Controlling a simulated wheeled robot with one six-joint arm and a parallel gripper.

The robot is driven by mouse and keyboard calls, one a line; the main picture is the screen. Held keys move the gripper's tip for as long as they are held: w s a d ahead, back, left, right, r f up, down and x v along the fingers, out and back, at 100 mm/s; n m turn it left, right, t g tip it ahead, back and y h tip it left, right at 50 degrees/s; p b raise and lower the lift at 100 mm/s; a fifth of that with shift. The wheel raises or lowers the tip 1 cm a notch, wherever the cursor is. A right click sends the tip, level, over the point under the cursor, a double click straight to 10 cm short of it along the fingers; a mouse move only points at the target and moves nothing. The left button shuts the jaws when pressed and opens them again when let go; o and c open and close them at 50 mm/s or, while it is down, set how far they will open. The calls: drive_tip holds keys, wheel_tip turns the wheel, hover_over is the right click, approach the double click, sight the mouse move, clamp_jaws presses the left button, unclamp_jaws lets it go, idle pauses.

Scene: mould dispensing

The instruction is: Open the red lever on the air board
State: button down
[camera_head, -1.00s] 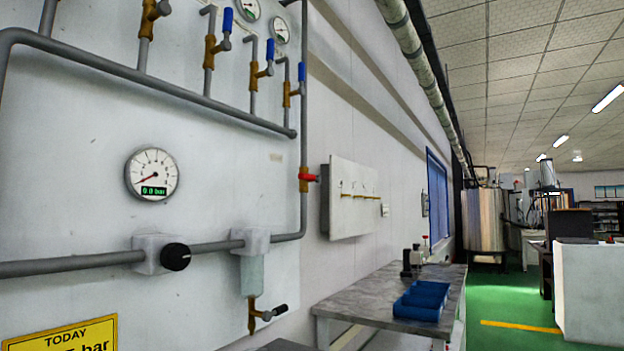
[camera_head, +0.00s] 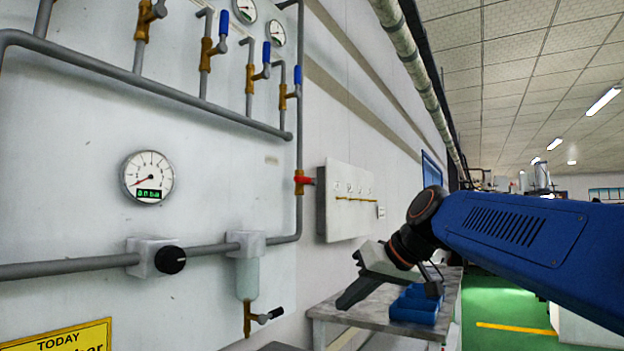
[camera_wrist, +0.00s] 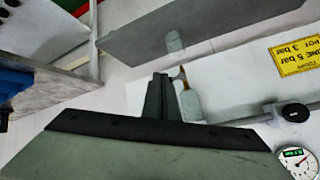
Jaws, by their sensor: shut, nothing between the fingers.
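The red lever (camera_head: 305,180) sits on a brass valve on the vertical grey pipe at the right edge of the white air board (camera_head: 90,140), in the head view. It points out to the right, and nothing touches it. I cannot make it out in the wrist view. My gripper (camera_head: 345,303) is shut and empty, below and to the right of the lever, in front of the bench. Its closed fingers also show in the wrist view (camera_wrist: 157,85), beside the filter bowl (camera_wrist: 190,104). The round gauge (camera_head: 147,177) has its needle at the low end.
Several blue-handled valves (camera_head: 268,58) hang along the upper pipe. A black knob (camera_head: 170,260) and a drain valve (camera_head: 262,317) stick out below. A white panel (camera_head: 349,202) is right of the lever. The grey bench (camera_head: 335,308) carries blue bins (camera_head: 415,303).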

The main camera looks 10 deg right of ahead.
drive_tip(key=w+d+r+n+t+y, duration=0.1)
drive_tip(key=w+r, duration=0.4)
drive_tip(key=r, duration=0.6)
drive_tip(key=w+d+r+n+t+y, duration=0.2)
drive_tip(key=w+r, duration=0.4)
drive_tip(key=r, duration=0.6)
drive_tip(key=w+d+r+n+t+y, duration=0.1)
drive_tip(key=w+d+r+n+y, duration=0.2)
drive_tip(key=w+r, duration=0.3)
wheel_tip(320, 180, up, 5)
drive_tip(key=shift+r+n+y, duration=0.15)
drive_tip(key=shift+n+y, duration=0.35)
drive_tip(key=shift+y, duration=0.1)
drive_tip(key=shift+w, duration=0.1)
hover_over(306, 180)
drive_tip(key=s+v, duration=0.1)
drive_tip(key=v, duration=0.2)
drive_tip(key=shift+w+a+f, duration=0.15)
drive_tip(key=shift+f, duration=0.65)
drive_tip(key=shift+w+a+f, duration=0.1)
drive_tip(key=shift+a+f, duration=0.05)
drive_tip(key=shift+f, duration=0.6)
drive_tip(key=shift+w+a+f, duration=0.15)
drive_tip(key=shift+f, duration=0.65)
